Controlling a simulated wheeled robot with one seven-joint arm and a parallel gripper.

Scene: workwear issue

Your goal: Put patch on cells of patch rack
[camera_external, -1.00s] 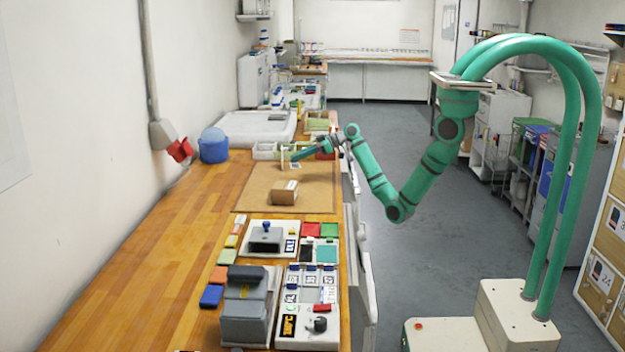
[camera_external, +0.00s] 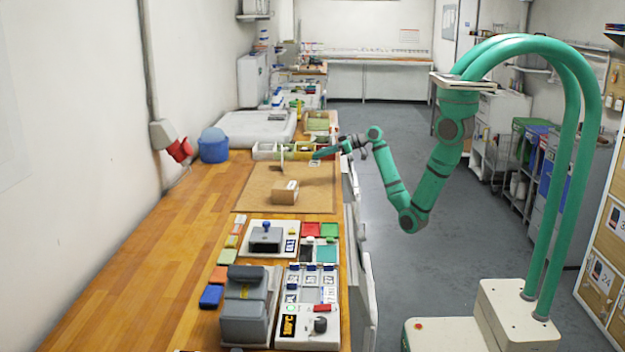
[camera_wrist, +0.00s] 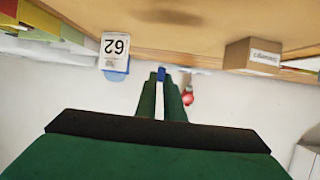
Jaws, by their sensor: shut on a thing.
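My gripper (camera_external: 315,157) is shut on a small patch (camera_external: 314,163) just above the tan mat. The patch looks pale with dark marks in the external view; in the wrist view only a blue bit of it (camera_wrist: 161,73) shows between my fingertips (camera_wrist: 162,76). What looks like the patch rack (camera_external: 308,281), with blue-edged, numbered white cells, lies near the bench front, far from my gripper.
A cardboard box (camera_external: 285,191) stands on the tan mat (camera_external: 255,199). A stamp station (camera_external: 262,240), a grey press (camera_external: 247,305) and coloured pads crowd the near bench.

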